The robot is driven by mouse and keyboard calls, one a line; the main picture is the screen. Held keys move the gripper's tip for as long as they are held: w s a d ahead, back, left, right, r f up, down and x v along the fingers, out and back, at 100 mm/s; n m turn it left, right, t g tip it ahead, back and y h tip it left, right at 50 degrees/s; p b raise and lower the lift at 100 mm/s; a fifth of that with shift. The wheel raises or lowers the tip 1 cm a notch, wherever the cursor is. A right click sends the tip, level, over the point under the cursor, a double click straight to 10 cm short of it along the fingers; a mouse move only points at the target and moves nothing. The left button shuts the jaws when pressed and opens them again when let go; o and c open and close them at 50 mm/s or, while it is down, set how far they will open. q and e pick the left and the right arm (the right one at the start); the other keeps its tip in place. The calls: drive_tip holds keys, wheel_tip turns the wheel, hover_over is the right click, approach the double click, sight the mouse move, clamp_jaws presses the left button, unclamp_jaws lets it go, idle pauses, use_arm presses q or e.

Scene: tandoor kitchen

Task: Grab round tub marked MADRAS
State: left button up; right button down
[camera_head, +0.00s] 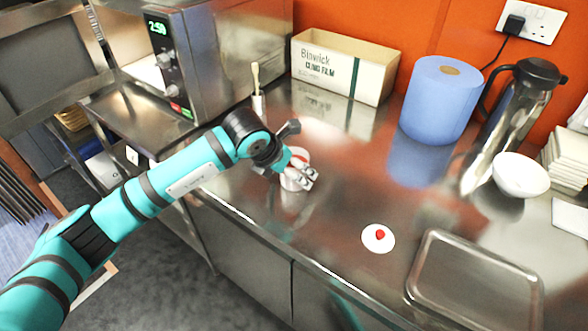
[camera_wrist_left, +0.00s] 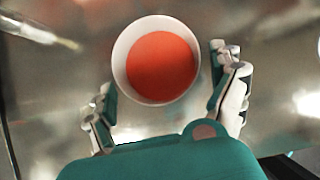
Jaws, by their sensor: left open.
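A round white tub (camera_head: 301,156) with an orange-red top stands on the steel counter near its front edge. My left gripper (camera_head: 292,172) is at it and partly hides it in the head view. In the left wrist view the tub (camera_wrist_left: 160,62) appears from above as a white rim around an orange-red disc. The open fingers of the left gripper (camera_wrist_left: 170,95) lie to either side of it, with a visible gap on the right. I cannot read any marking on the tub. I cannot tell whether the left finger touches it. My right gripper is not in view.
A white disc with a red knob (camera_head: 378,238) and a metal tray (camera_head: 475,283) lie to the right. Behind are a carton (camera_head: 343,68), a blue paper roll (camera_head: 440,100), a steel flask (camera_head: 512,105) and a white bowl (camera_head: 521,175). A small brush holder (camera_head: 259,103) stands behind the arm.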

use_arm(q)
drive_tip(key=x, duration=0.3)
drive_tip(key=shift+d+f, duration=0.2)
drive_tip(key=shift+d, duration=0.05)
drive_tip(key=shift+r, duration=0.1)
drive_tip(key=c, duration=1.4)
